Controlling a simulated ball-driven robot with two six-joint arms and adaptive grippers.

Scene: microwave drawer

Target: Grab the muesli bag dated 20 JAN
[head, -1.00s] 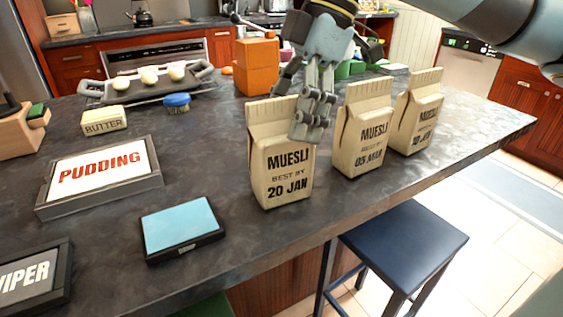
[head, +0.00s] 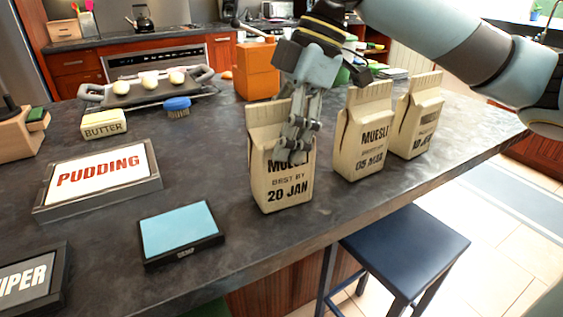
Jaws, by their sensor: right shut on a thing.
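The muesli bag marked BEST BY 20 JAN (head: 283,192) stands upright on the dark counter, the leftmost of three tan bags. My right gripper (head: 290,152) comes down on it from above and is shut on its upper part. The fingers cover part of the word MUESLI. A second muesli bag, dated 05 MAR (head: 362,140), stands just to the right. The third muesli bag (head: 416,115) stands farther right, its date too small to read surely. My left gripper is not in view.
A PUDDING sign (head: 100,172), a blue pad in a dark tray (head: 178,229), a butter block (head: 104,124) and a blue brush (head: 177,107) lie to the left. An orange block (head: 257,72) stands behind. A stool (head: 404,247) stands by the counter's front edge.

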